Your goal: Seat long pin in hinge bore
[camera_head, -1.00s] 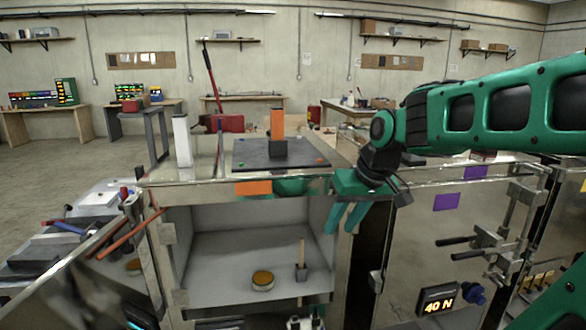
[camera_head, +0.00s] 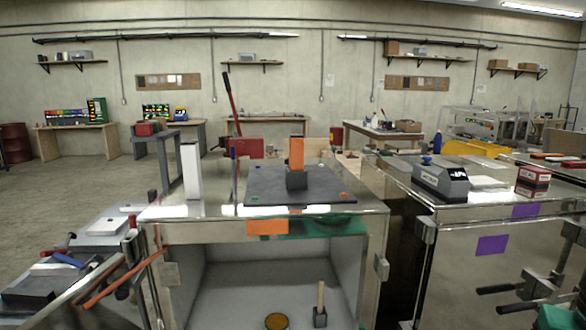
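I cannot tell for certain which thing is the long pin. A slim tan rod (camera_head: 320,294) stands upright in a small dark block (camera_head: 320,317) inside the open trailer compartment. An orange upright piece (camera_head: 297,152) stands in a dark holder (camera_head: 297,180) on a dark plate (camera_head: 262,192) on the trailer top. Metal hinge-like brackets show at the compartment's left edge (camera_head: 171,273) and right edge (camera_head: 381,267). No bore can be made out in them. My gripper is out of view. A green piece at the bottom right corner looks like part of my arm.
A white post (camera_head: 191,171) stands on the trailer top's left. The right trailer carries a grey device (camera_head: 441,180) and a red-black box (camera_head: 533,181). Handles (camera_head: 520,290) stick out from its front.

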